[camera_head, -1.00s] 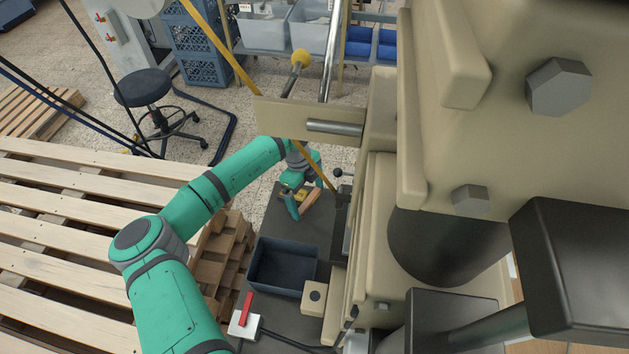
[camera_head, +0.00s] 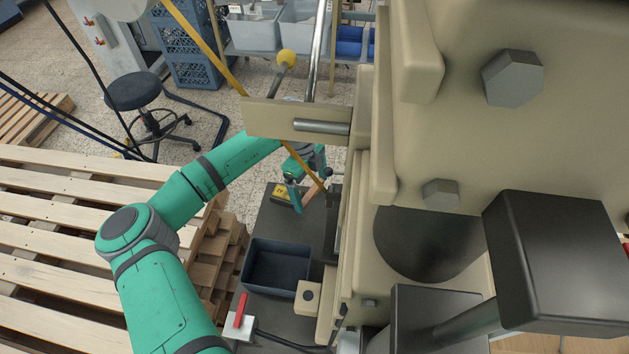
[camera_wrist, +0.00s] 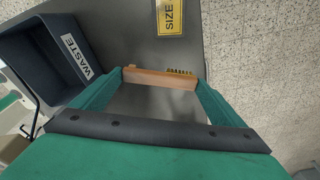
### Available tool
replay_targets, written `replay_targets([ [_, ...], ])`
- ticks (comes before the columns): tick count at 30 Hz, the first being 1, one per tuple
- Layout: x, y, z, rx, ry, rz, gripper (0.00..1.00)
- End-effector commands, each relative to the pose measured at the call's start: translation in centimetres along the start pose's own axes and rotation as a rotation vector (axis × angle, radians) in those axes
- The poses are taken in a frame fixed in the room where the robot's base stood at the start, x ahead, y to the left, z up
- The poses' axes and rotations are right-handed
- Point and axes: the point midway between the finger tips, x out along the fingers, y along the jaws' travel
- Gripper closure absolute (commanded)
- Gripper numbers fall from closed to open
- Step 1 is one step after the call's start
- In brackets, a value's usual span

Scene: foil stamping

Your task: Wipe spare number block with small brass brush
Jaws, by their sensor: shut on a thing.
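My gripper (camera_wrist: 162,77) is shut on a small brush with a wooden back (camera_wrist: 150,76). A short row of brass bristles (camera_wrist: 180,71) shows along its far side in the wrist view. In the head view, my gripper (camera_head: 301,186) is over the grey bench beside the press, and the brush (camera_head: 309,199) slants below it. I cannot make out the spare number block; the slanted bar and press hide part of the bench.
A dark bin (camera_head: 272,265) marked "WASTE" stands on the bench in front of my gripper; it also shows in the wrist view (camera_wrist: 50,38). The large beige press (camera_head: 372,220) is close on the right. A wooden pallet stack (camera_head: 60,240) is on the left.

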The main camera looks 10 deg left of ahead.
Motion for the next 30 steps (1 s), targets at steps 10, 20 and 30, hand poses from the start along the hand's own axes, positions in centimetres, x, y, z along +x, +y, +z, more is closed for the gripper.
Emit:
replay_targets([
  [10, -2.9, 0.6, 0.7, -0.019, 0.0, -0.003, 0.25],
  [20, -3.1, 0.7, 0.7, -0.02, 0.001, -0.003, 0.25],
  [30, -3.1, 1.5, 1.0, 0.003, 0.0, 0.0, 0.25],
])
